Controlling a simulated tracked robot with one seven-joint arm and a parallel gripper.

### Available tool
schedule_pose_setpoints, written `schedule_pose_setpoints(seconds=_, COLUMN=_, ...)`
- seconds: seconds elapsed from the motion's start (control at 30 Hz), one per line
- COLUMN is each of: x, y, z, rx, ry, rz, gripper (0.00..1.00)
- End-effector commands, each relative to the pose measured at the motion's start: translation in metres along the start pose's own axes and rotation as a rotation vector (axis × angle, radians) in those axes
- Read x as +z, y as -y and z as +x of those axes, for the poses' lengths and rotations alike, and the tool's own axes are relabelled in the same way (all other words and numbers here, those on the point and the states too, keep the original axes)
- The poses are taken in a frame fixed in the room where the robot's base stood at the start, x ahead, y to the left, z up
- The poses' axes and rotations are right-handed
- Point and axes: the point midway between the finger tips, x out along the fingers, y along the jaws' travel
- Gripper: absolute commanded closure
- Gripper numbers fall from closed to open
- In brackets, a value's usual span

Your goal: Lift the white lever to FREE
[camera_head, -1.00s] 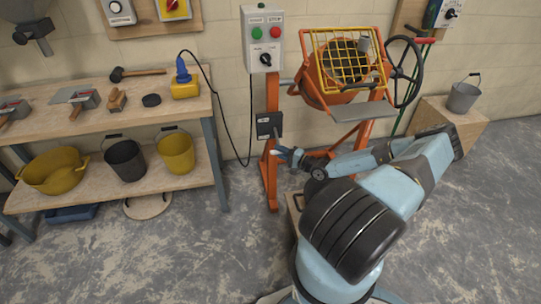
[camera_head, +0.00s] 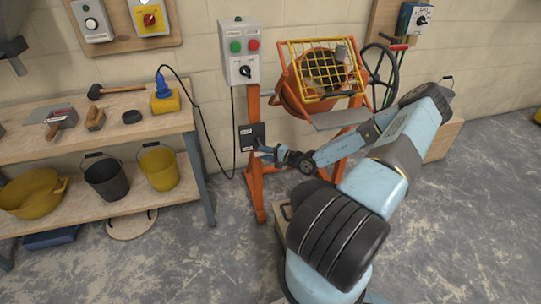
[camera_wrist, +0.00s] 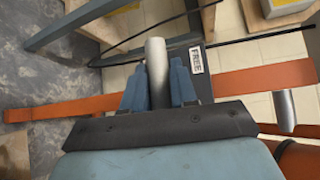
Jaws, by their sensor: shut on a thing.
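The white lever (camera_wrist: 157,62) stands between the two blue fingers of my gripper (camera_wrist: 157,85) in the wrist view, its pale rounded end sticking out past them. The fingers are shut on it. The dark lever plate (camera_wrist: 192,22) is beside it, with a white FREE label (camera_wrist: 196,60) to the right of the lever. In the head view my gripper (camera_head: 264,151) is just below and right of the dark plate (camera_head: 251,137) on the orange post. The lever itself is too small to make out there, and its base is unclear.
The control box (camera_head: 239,52) is above the plate on the post. The mixer drum with its yellow grid (camera_head: 319,66) and a grey chute (camera_head: 342,119) are to the right. A bench (camera_head: 95,139) with tools and buckets stands left. A black cable hangs close by.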

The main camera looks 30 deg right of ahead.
Motion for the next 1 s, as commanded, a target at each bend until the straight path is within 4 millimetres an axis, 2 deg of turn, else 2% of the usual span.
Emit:
schedule_pose_setpoints(seconds=0.47, x=0.0014, y=0.0033, z=0.0044, rx=-0.001, ry=0.006, rz=-0.005, gripper=1.00)
schedule_pose_setpoints(seconds=0.5, x=0.0014, y=0.0033, z=0.0045, rx=-0.001, ry=0.006, rz=-0.005, gripper=0.70)
schedule_pose_setpoints(seconds=0.7, x=0.0031, y=0.0027, z=0.0052, rx=0.000, ry=0.009, rz=-0.004, gripper=0.51)
schedule_pose_setpoints(seconds=1.0, x=0.0039, y=0.0022, z=0.0034, rx=0.001, ry=0.011, rz=-0.004, gripper=0.50)
